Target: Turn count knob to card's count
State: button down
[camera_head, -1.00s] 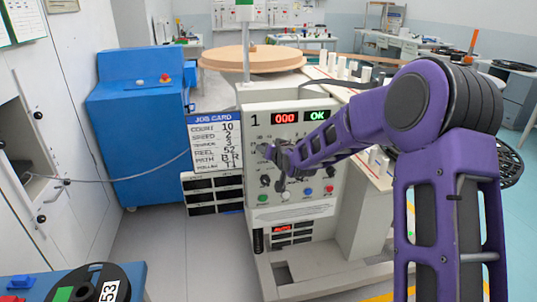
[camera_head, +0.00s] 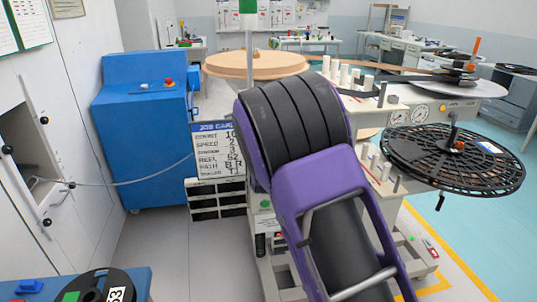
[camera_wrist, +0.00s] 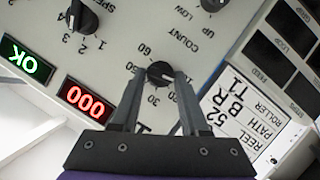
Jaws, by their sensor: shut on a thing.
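The count knob (camera_wrist: 160,73) is a round black dial on the station's pale panel, seen upside down in the wrist view. It has the word COUNT and printed numbers such as 30 and 60 around it. My gripper (camera_wrist: 161,76) is shut on the knob, with one finger on each side. The job card (camera_head: 218,150) hangs at the panel's left in the head view and its top row reads COUNT 10, partly covered by my arm. Its lower rows show in the wrist view (camera_wrist: 235,115). The knob's exact pointer setting is hard to read.
A red display reads 000 (camera_wrist: 86,100) beside a green OK display (camera_wrist: 26,60). A speed knob (camera_wrist: 82,17) is nearby. In the head view, my arm hides the panel. A blue cabinet (camera_head: 145,125) stands left and a black reel (camera_head: 452,160) right.

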jog(key=shift+n+p, duration=0.4)
jog(key=shift+f+h, duration=0.1)
jog(key=shift+h, duration=0.3)
jog(key=shift+c, duration=2.2)
grip_release()
jog(key=p+v, duration=0.2)
jog(key=v, duration=1.5)
jog(key=shift+s+f, duration=0.15)
jog(key=shift+s, duration=0.15)
